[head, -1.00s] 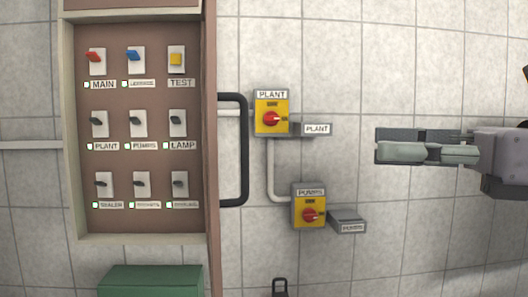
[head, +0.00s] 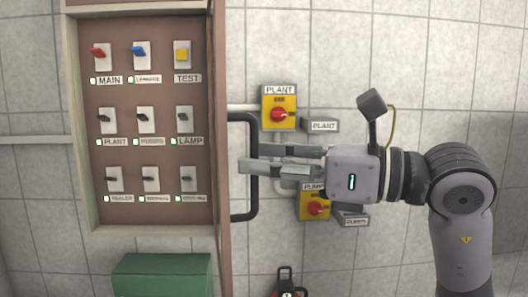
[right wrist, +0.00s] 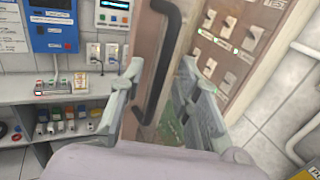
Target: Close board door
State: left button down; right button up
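The board (head: 86,150) is a shallow brown box with switches, and its front is open. Its brown door (head: 222,70) stands out from the right side, seen nearly edge-on. A black bar handle (head: 254,135) sticks out from the door's right face. My right gripper (head: 244,159) overlaps the handle's upright bar in the head view. In the right wrist view, the gripper (right wrist: 160,68) has its fingers spread, with the handle (right wrist: 168,60) and door (right wrist: 143,50) showing between them. I cannot tell whether either finger touches the handle. My left gripper is not in view.
Yellow PLANT (head: 278,113) and PUMPS (head: 314,206) switch boxes are on the wall behind my right gripper. A green box (head: 162,278) is below the board. The right wrist view shows a shelf (right wrist: 60,95) with small items and a blue panel (right wrist: 52,28).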

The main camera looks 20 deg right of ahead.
jog(key=shift+w+a, duration=0.1)
jog(key=shift+w, duration=0.05)
jog(key=shift+c, duration=0.2)
grip_shut()
dwell(0.7)
